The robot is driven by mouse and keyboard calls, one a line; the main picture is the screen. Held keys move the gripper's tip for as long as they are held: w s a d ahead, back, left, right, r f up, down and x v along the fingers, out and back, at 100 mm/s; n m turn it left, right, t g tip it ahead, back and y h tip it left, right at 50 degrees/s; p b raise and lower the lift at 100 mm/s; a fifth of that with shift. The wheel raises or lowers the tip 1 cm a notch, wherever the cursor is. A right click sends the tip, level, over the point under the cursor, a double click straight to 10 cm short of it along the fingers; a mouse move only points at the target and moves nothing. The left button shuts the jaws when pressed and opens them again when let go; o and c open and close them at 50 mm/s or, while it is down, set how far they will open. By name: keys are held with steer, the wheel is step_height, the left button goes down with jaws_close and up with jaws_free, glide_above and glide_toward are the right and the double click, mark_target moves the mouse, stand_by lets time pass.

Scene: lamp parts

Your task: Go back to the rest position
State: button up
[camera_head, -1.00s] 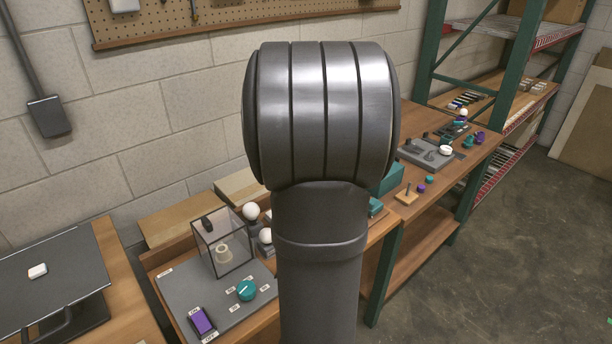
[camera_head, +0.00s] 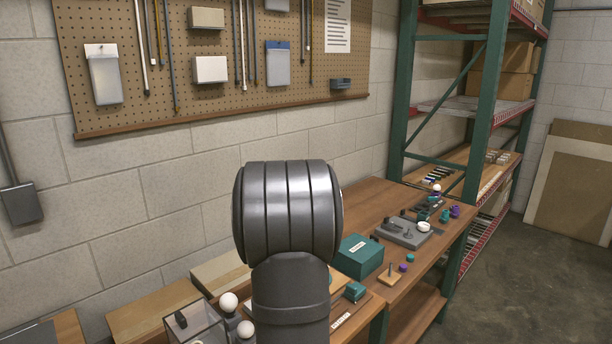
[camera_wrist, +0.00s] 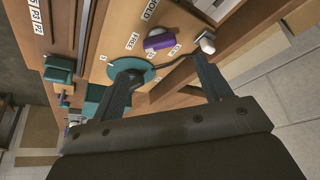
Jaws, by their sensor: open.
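My gripper (camera_wrist: 162,68) shows in the wrist view, with its two dark fingers spread apart and nothing held between them. Past the fingers is a wooden board with a teal disc (camera_wrist: 131,66), a purple piece (camera_wrist: 160,41) and printed labels. The left finger overlaps part of the disc in the picture. A small white piece (camera_wrist: 207,44) lies beyond the right finger. In the head view only my arm shows, upright in the middle; the gripper itself is not seen there. The arm hides part of the bench behind it.
In the head view, white balls (camera_head: 228,302) and a clear box (camera_head: 198,328) stand left of my arm. A teal box (camera_head: 360,257), a grey fixture (camera_head: 404,232) and small parts are on the bench to the right. A green-framed shelf (camera_head: 484,100) stands behind.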

steer(key=x, duration=0.7)
steer(key=shift+w+f, duration=0.2)
steer(key=shift+f, duration=0.15)
